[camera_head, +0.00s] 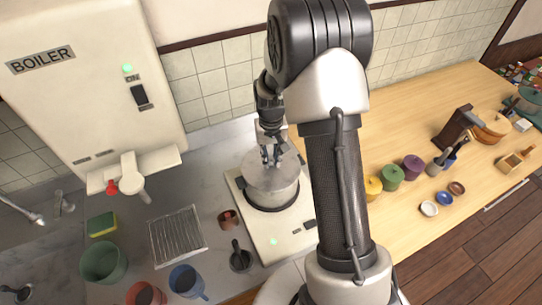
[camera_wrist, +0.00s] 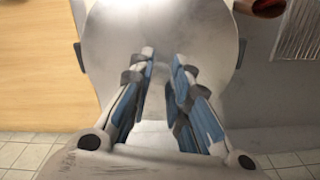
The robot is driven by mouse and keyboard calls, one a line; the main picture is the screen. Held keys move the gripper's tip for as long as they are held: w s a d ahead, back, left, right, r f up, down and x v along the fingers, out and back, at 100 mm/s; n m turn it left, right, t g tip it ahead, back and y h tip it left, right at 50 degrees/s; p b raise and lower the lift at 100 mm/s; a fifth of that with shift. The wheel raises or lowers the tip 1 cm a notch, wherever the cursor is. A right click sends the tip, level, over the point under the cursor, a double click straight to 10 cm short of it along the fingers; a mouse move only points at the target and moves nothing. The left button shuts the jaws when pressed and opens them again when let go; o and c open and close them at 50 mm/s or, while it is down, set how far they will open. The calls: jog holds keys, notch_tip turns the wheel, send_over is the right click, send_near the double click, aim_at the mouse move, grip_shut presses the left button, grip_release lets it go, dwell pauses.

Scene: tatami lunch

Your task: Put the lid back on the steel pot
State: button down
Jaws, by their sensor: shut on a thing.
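The steel pot (camera_head: 273,197) stands on a white hob unit on the grey counter. Its round steel lid (camera_head: 262,178) is over the pot's mouth, about level; I cannot tell whether it rests on the rim or sits just above it. My gripper (camera_head: 268,161) is above the middle of the lid, pointing down, shut on the lid's handle, which its fingers hide. In the wrist view, the lid (camera_wrist: 190,30) fills the upper middle and my fingers (camera_wrist: 162,62) reach to its centre with a narrow gap between them.
The white hob (camera_head: 262,232) has a small brown cup (camera_head: 228,219) and a dark mortar (camera_head: 240,258) at its left. A wire rack (camera_head: 177,237) lies further left. Coloured lidded jars (camera_head: 391,178) stand on the wooden counter at right. The boiler (camera_head: 90,80) hangs at upper left.

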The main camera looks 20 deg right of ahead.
dwell(0.4)
jog(key=c, duration=1.4)
grip_release()
jog(key=o, duration=0.5)
jog(key=shift+c, duration=0.2)
jog(key=shift+r+p, duration=2.3)
jog(key=shift+r, duration=1.2)
jog(key=shift+c, duration=0.3)
